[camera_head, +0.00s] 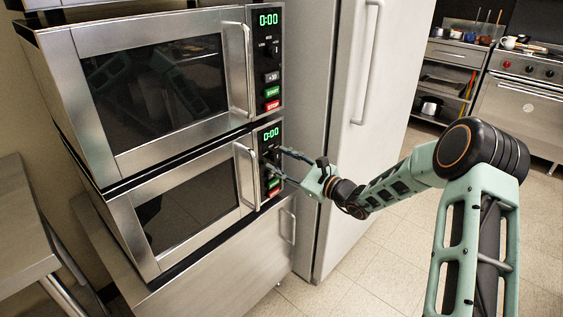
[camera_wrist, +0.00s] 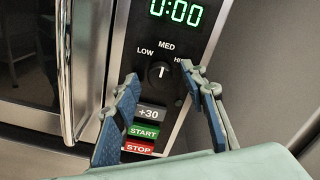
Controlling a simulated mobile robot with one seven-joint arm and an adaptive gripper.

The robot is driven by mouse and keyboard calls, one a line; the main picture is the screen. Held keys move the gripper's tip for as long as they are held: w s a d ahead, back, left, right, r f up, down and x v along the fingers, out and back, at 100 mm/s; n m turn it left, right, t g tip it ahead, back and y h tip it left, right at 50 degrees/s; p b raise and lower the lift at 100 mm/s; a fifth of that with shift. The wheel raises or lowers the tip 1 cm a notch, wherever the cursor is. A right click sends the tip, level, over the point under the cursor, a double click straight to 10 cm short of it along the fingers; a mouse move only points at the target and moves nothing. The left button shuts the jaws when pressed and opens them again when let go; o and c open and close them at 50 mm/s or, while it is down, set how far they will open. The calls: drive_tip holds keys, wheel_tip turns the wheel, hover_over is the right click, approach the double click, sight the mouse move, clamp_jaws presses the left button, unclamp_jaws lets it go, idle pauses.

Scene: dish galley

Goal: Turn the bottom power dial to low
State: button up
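The bottom microwave (camera_head: 128,215) sits under a matching one, its door shut. Its power dial (camera_wrist: 160,73) is a black knob under a green 0:00 display. The dial's white mark stands nearly upright, toward the MED label (camera_wrist: 167,45). LOW (camera_wrist: 146,51) is printed to its left and HI is partly hidden to its right. My gripper (camera_wrist: 161,80) is open and empty, with one blue-padded finger on each side of the dial. Contact with the dial cannot be told. In the head view my gripper (camera_head: 277,160) is at the bottom control panel and hides the dial.
Below the dial are +30, START (camera_wrist: 143,132) and STOP (camera_wrist: 138,149) buttons, close to the fingers. The door handle (camera_head: 245,176) stands out left of the panel. The top microwave (camera_head: 100,45) is above and a fridge (camera_head: 350,140) stands to the right.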

drive_tip(key=shift+c, duration=0.5)
clamp_jaws()
drive_tip(key=shift+f+n+b, duration=0.1)
drive_tip(key=shift+n+b, duration=0.2)
drive_tip(key=shift+b, duration=0.15)
drive_tip(key=n+b, duration=0.2)
drive_tip(key=b, duration=0.1)
drive_tip(key=shift+f+b, duration=0.2)
drive_tip(key=shift+b, duration=0.15)
drive_tip(key=n+b, duration=0.4)
drive_tip(key=b, duration=0.1)
drive_tip(key=shift+f+b, duration=0.1)
drive_tip(key=shift+b, duration=0.2)
drive_tip(key=n+b, duration=0.2)
drive_tip(key=shift+r+n+b, duration=0.2)
drive_tip(key=shift+n+b, duration=0.1)
drive_tip(key=shift+b, duration=0.05)
drive_tip(key=shift+r+n, duration=0.2)
drive_tip(key=shift+n, duration=1.2)
